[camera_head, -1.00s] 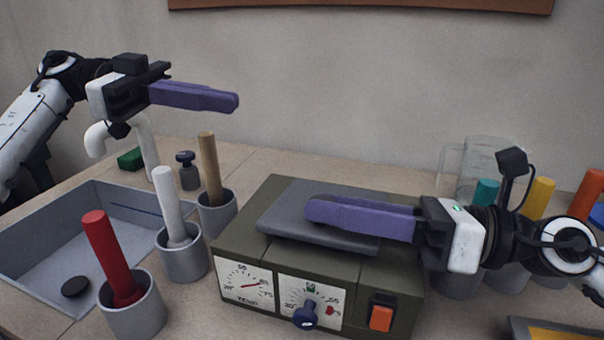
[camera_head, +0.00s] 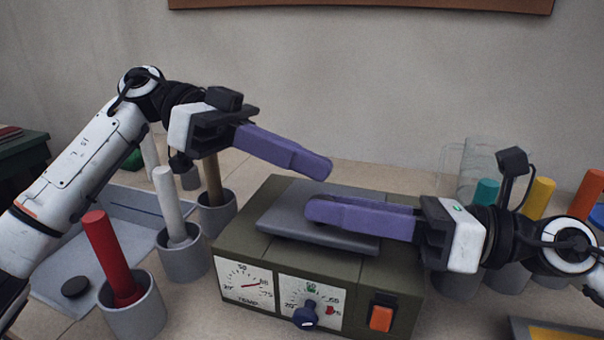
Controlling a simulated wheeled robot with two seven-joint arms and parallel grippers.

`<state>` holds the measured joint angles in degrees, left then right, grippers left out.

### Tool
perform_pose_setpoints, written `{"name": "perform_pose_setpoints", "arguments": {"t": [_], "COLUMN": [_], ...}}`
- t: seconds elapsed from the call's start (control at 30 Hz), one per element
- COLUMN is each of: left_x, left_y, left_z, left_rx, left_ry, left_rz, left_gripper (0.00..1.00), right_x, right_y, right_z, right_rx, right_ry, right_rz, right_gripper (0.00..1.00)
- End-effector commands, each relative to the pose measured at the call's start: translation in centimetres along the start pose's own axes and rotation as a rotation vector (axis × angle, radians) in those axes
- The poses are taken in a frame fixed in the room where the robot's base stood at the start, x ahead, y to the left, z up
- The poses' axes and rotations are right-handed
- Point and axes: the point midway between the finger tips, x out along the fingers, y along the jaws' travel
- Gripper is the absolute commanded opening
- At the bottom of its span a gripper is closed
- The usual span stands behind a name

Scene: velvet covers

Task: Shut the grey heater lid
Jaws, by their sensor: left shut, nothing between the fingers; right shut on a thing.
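The grey heater lid (camera_head: 278,217) lies nearly flat on top of the olive heater (camera_head: 245,250). My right gripper (camera_head: 313,210) comes in from the right, low over the lid. Its purple fingers are shut on the lid, though the grip itself is hard to make out, and they hide its middle and right part. My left gripper (camera_head: 325,168) has its purple fingers closed and empty. It is in the air, its tips showing just above the lid's back edge and close to the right fingertips in the picture.
Red (camera_head: 103,247), white (camera_head: 165,195) and wooden (camera_head: 211,175) handles stand in grey cups left of the heater. A glass jug (camera_head: 478,165) and teal, yellow and orange handles stand at right.

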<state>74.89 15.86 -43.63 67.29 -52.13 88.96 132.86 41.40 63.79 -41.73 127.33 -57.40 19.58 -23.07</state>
Motion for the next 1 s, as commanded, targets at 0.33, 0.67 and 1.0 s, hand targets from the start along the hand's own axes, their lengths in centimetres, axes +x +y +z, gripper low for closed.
{"name": "perform_pose_setpoints", "arguments": {"t": [0.33,0.67,1.0], "left_x": [0.5,0.6,1.0], "left_y": [0.0,0.1,0.3], "left_z": [1.8,2.5,3.9], "left_rx": [0.003,0.024,0.056], "left_ry": [0.000,0.000,-0.011], "left_rz": [0.000,-0.006,-0.011], "left_gripper": [0.00,0.00,0.00], "right_x": [0.0,0.0,0.0], "right_y": [0.1,0.1,0.1], "right_z": [0.1,0.1,0.5], "right_rx": [-0.003,-0.002,-0.005], "right_ry": [-0.002,-0.002,-0.010], "right_rz": [0.002,0.002,0.001], "right_gripper": [0.00,0.00,0.00]}}
